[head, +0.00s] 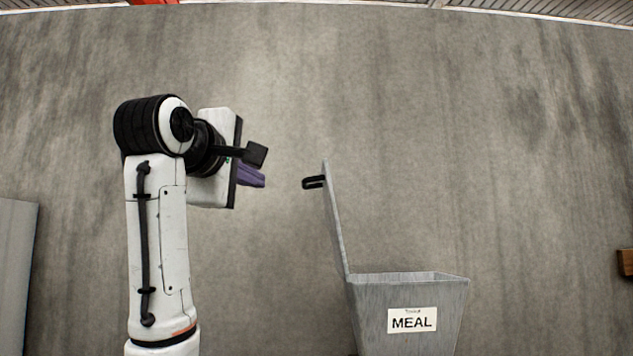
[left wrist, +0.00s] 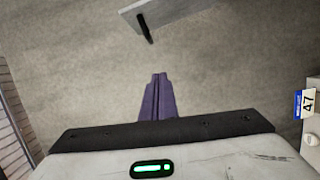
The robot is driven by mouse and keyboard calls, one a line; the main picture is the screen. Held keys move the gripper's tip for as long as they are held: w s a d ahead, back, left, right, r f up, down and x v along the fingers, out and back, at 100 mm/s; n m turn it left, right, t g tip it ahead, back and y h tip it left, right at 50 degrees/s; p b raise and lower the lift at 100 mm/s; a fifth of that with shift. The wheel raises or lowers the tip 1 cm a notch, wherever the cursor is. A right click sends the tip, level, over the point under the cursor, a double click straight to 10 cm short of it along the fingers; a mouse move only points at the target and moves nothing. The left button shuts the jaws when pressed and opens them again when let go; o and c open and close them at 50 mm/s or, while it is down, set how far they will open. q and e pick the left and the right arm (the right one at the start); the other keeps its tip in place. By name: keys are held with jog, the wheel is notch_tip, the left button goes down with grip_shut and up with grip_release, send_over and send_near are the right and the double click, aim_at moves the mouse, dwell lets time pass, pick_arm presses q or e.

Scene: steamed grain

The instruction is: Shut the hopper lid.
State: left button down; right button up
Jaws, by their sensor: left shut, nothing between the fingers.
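The grey hopper (head: 408,300) with a MEAL label stands at the lower right of centre in the head view. Its lid (head: 335,220) stands open, almost upright at the hopper's left edge and tilted slightly left. A black handle (head: 314,182) sticks out to the left near the lid's top. My left gripper (head: 258,180) is shut and empty, left of the handle and apart from it, at about the same height in the picture. In the left wrist view its purple fingers (left wrist: 157,98) are together, and a grey panel, seemingly the lid (left wrist: 180,12), with a black handle (left wrist: 146,30) shows beyond them.
A grey panel (head: 16,275) stands at the far left and a brown object (head: 626,262) at the far right edge. The space between my gripper and the handle looks clear.

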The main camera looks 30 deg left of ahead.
pick_arm(q)
jog(key=w+r+p, duration=0.1)
jog(key=w+p, duration=0.3)
jog(key=w, duration=0.6)
jog(key=shift+w+d+p, duration=0.2)
jog(key=shift+w+p, duration=0.1)
jog(key=shift+w, duration=0.1)
jog(key=shift+d+r, duration=0.1)
jog(key=shift+d, duration=0.05)
